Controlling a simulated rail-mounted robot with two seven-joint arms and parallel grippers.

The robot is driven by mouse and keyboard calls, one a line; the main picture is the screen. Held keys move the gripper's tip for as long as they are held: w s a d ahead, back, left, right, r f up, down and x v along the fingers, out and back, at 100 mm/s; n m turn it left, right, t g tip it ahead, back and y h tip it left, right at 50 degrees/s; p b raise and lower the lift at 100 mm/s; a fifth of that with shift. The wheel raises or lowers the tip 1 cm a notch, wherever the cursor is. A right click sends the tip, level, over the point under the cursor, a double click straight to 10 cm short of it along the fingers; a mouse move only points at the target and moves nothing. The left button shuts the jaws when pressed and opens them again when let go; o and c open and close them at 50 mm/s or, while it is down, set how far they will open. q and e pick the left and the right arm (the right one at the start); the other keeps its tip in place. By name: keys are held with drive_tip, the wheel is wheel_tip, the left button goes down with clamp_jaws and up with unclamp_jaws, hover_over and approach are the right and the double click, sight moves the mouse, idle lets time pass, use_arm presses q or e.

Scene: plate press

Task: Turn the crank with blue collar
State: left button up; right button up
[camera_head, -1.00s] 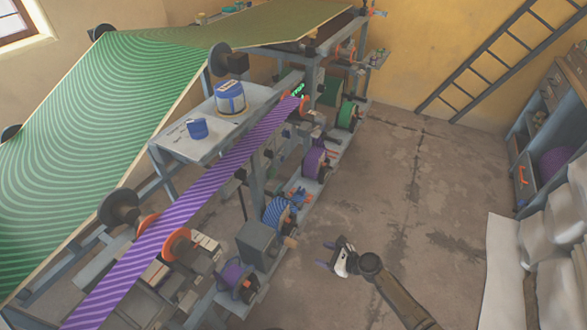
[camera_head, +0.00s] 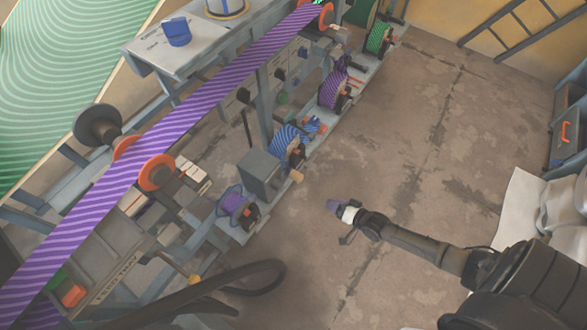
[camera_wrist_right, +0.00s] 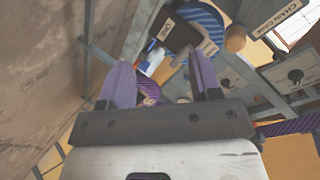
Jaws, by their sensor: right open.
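A wooden crank knob (camera_head: 296,176) sticks out beside a grey box (camera_head: 262,172) on the side of the press, close to a blue-striped roll (camera_head: 287,139). I cannot make out a blue collar on it for certain. The knob also shows in the right wrist view (camera_wrist_right: 235,40), up and right of the fingers. My right gripper (camera_head: 333,205), with purple fingers, is above the floor to the right of the knob, apart from it. In the right wrist view its fingers are spread and nothing is between them. My left gripper is not in view.
A purple spool (camera_head: 235,204) sits left of the knob. A purple-striped web (camera_head: 190,115) runs above. The floor (camera_head: 430,135) on the right is clear.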

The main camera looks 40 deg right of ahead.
sight(302, 180)
wheel_tip(302, 180, up, 6)
drive_tip(key=w+a+n+t+y, duration=0.2)
drive_tip(key=n+t+y, duration=0.15)
drive_tip(key=n, duration=0.95)
drive_tip(key=shift+t+h, duration=0.35)
drive_tip(key=b+x, duration=0.4)
drive_tip(key=x, duration=0.7)
drive_tip(key=shift+w+a+r+b, duration=0.1)
drive_tip(key=shift+w+a+b, duration=0.1)
drive_tip(key=shift+w+b, duration=0.1)
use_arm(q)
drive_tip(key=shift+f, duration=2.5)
use_arm(e)
drive_tip(key=shift+x, duration=0.85)
drive_tip(key=shift+s+a, duration=0.1)
drive_tip(key=c, duration=0.4)
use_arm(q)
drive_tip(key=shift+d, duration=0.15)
use_arm(e)
clamp_jaws()
